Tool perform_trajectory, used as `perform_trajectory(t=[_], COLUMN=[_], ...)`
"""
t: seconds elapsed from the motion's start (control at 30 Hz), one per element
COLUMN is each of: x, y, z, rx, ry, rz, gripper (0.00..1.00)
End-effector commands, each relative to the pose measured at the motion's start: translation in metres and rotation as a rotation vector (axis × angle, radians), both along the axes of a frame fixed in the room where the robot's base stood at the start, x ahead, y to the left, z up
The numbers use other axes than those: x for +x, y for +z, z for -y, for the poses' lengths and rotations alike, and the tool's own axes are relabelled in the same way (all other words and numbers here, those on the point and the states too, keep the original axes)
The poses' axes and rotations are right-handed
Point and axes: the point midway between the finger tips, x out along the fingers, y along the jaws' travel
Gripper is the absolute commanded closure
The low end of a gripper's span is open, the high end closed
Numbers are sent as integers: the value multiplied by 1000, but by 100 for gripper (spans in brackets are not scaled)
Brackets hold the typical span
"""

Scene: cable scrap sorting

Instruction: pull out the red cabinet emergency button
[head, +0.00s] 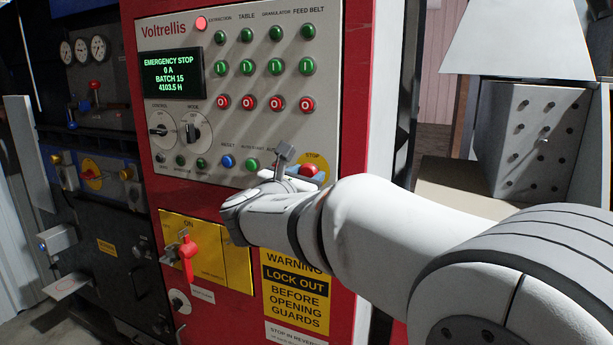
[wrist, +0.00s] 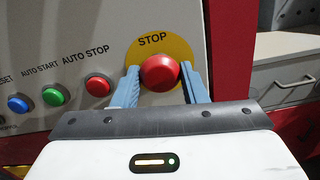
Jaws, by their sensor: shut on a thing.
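The red emergency button (wrist: 160,72) sits on a yellow disc marked STOP (wrist: 152,43) on the grey control panel. In the wrist view my gripper (wrist: 160,80) has its two blue fingers on either side of the button, shut on it. In the head view the button (head: 309,171) shows at the panel's lower right, and my gripper (head: 288,165) reaches it from below, partly hidden by my arm. The panel display (head: 168,73) reads EMERGENCY STOP, 0 A.
Left of the button are a red AUTO STOP button (wrist: 98,85), a green button (wrist: 54,95) and a blue button (wrist: 18,102). Below the panel are a red rotary handle (head: 187,251) and a lock-out warning sign (head: 295,290). A drawer unit (wrist: 285,80) stands right of the cabinet.

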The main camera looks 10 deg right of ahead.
Motion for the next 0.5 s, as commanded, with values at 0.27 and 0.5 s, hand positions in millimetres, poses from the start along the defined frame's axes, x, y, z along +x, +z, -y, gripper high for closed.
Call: perform_trajectory(t=[0.27,0.5], x=[0,-1], y=[0,-1], z=[1,0], rx=[0,0], ry=[-2,-2], rz=[0,0], gripper=[89,100])
